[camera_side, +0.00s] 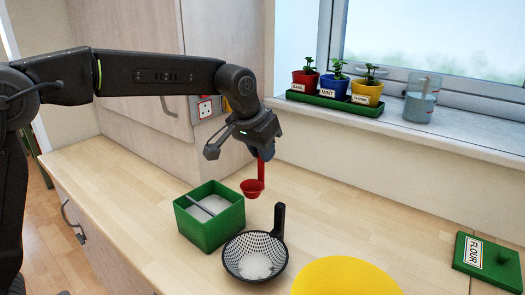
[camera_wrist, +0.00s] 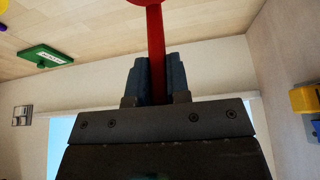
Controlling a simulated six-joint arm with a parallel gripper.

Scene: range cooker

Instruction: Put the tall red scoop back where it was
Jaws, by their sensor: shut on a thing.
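The tall red scoop (camera_side: 254,187) hangs upright from my gripper (camera_side: 265,152), its bowl at the lower end. My gripper is shut on the upper part of the scoop's long handle. In the wrist view the red handle (camera_wrist: 155,45) runs between the two fingers (camera_wrist: 157,78). In the side view the bowl is in the air behind and to the right of a green square container (camera_side: 208,240). That container has a bar across its top and white contents. The scoop's original place is not marked in these frames.
A black-and-white sieve (camera_side: 238,245) holding white powder stands in front, with a black upright handle. A yellow round thing (camera_side: 345,278) is at the front edge. A green FLOUR lid (camera_side: 487,262) lies at right.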

